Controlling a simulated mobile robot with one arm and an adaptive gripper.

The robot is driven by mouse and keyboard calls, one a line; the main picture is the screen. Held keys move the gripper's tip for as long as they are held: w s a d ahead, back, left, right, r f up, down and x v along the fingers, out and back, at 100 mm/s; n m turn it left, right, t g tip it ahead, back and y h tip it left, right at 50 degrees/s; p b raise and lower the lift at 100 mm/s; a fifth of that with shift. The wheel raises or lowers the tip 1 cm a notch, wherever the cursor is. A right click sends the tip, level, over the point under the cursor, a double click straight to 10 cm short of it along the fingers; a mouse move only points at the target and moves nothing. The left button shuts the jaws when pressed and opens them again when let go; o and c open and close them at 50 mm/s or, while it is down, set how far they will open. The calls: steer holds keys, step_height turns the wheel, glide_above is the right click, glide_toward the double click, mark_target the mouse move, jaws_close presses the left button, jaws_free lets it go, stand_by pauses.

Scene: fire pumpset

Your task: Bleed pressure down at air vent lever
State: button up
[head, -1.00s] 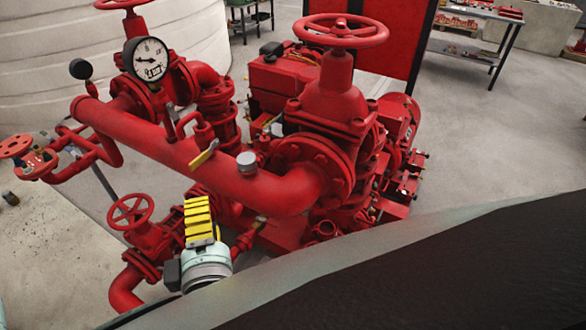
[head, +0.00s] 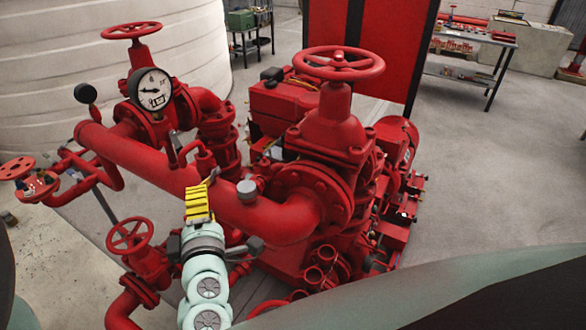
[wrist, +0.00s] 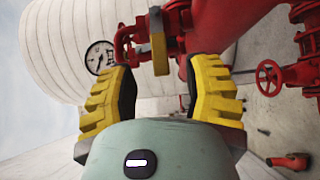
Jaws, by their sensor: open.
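The yellow air vent lever (head: 211,177) is by the bent small pipe on top of the thick red pipe. In the head view it is mostly hidden behind my gripper's fingers. In the wrist view the lever (wrist: 160,54) hangs just beyond the fingertips, near the middle of the gap. My gripper (head: 198,191) has yellow ribbed fingers and reaches up to the thick pipe from the near side. In the wrist view my gripper (wrist: 158,72) is open, with nothing between its fingers. Whether a finger touches the lever or pipe cannot be told.
The thick red pipe (head: 128,157) runs across behind my gripper. A pressure gauge (head: 150,90) stands left of the lever, and a grey cap (head: 246,189) sits right of it. Red handwheels (head: 130,235) and a large valve (head: 334,130) crowd both sides. Open floor (head: 480,160) lies right.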

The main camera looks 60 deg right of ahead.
mark_target(207, 182)
steer(key=shift+p+x, duration=0.9)
steer(key=shift+x, duration=1.8)
steer(key=shift+c, duration=0.2)
jaws_close()
